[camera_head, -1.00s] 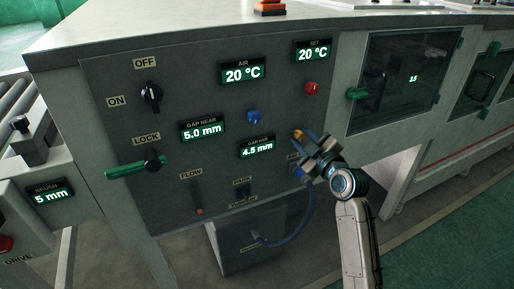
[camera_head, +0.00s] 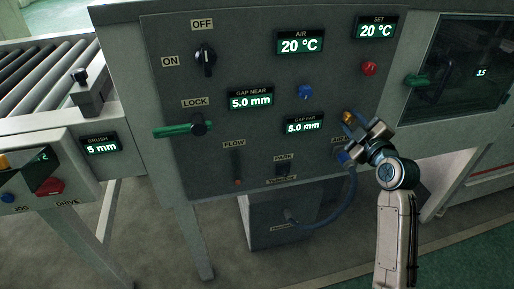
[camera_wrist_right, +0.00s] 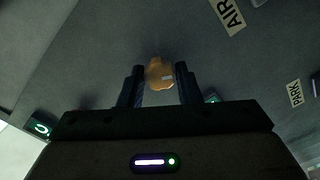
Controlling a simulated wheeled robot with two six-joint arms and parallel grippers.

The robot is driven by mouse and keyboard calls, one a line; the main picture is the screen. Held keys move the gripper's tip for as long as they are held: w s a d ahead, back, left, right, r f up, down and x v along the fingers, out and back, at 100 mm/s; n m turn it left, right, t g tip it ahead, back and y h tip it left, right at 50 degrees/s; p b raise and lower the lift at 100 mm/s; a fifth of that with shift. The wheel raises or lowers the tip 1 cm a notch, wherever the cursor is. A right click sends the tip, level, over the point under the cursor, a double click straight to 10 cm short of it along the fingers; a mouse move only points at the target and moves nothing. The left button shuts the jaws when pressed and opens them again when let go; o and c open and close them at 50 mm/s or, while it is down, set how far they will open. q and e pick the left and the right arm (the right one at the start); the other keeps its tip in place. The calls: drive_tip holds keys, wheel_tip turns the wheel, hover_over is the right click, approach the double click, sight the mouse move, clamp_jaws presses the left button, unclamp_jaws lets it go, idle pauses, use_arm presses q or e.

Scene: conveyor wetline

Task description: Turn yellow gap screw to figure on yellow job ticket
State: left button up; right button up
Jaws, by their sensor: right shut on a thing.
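The yellow gap screw (camera_head: 347,116) sticks out of the grey control panel (camera_head: 218,135), right of the GAP FAR display (camera_head: 303,124). That display reads 5.0 mm. My right gripper (camera_head: 352,123) is shut on the screw. In the right wrist view the orange-yellow screw head (camera_wrist_right: 160,73) sits between the two dark fingers of my right gripper (camera_wrist_right: 160,85). The GAP NEAR display (camera_head: 251,99) reads 5.0 mm. I see no yellow job ticket in either view. My left gripper is not in view.
A blue knob (camera_head: 305,91) and a red knob (camera_head: 369,69) are above the screw. A green LOCK lever (camera_head: 180,130) is at the left. A blue hose (camera_head: 338,208) hangs below my right gripper. A roller conveyor (camera_head: 35,80) is at far left.

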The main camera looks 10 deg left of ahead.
drive_tip(key=shift+f, duration=0.1)
drive_tip(key=shift+n+b, duration=0.8)
drive_tip(key=shift+b, duration=0.05)
drive_tip(key=o, duration=0.7)
drive_tip(key=shift+c, duration=0.2)
drive_tip(key=p+v, duration=0.1)
drive_tip(key=v, duration=0.5)
